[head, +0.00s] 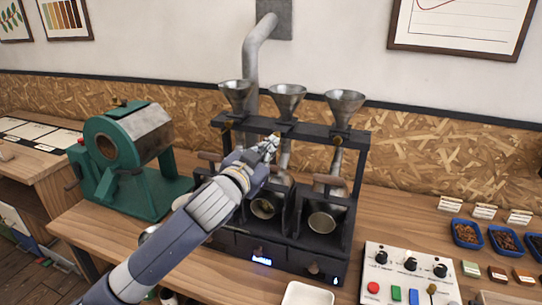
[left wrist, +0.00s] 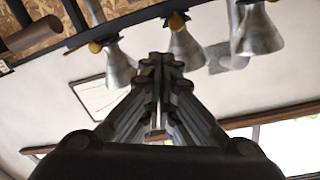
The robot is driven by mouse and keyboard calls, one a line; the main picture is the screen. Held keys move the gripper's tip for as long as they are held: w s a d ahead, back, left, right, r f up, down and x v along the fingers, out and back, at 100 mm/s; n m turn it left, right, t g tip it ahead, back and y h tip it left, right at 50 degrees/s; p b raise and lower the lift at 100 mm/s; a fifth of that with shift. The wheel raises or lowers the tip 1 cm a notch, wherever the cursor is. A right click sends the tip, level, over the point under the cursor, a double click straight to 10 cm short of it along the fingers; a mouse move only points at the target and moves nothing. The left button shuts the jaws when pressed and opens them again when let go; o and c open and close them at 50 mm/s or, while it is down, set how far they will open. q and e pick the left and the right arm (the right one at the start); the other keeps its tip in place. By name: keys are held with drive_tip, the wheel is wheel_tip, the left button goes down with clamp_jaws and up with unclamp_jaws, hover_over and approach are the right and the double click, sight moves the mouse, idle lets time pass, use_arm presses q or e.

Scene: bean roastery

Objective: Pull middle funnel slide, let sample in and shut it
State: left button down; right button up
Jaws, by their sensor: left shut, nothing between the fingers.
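The middle funnel (head: 287,92) is a grey metal cone on the dark rack of the three-barrel roaster. It also shows in the left wrist view (left wrist: 186,48). Its slide has a small brass-coloured knob (left wrist: 177,22), which is mostly hidden by my gripper in the head view. My left gripper (head: 272,143) is shut and empty, just in front of the rack below the middle funnel. In the left wrist view its closed fingertips (left wrist: 161,60) overlap the area beside that funnel; I cannot tell whether they touch the knob. The funnel's contents are not visible. My right gripper is not in view.
The left funnel (head: 235,94) and right funnel (head: 344,105) flank the middle one closely. A green drum roaster (head: 130,160) stands at left. A white control box (head: 408,275), a white tray (head: 307,297) and blue bean trays (head: 467,234) lie to the front and right.

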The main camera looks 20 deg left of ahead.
use_arm(q)
drive_tip(key=m+b, duration=0.4)
drive_tip(key=m, duration=0.2)
drive_tip(key=m+g+b, duration=0.1)
drive_tip(key=m+g, duration=0.2)
drive_tip(key=m, duration=0.4)
approach(281, 130)
wheel_tip(281, 130, down, 3)
drive_tip(key=d, duration=0.2)
drive_tip(key=shift+w+r+y, duration=0.1)
drive_tip(key=shift+w+y, duration=0.3)
drive_tip(key=shift+w, duration=0.55)
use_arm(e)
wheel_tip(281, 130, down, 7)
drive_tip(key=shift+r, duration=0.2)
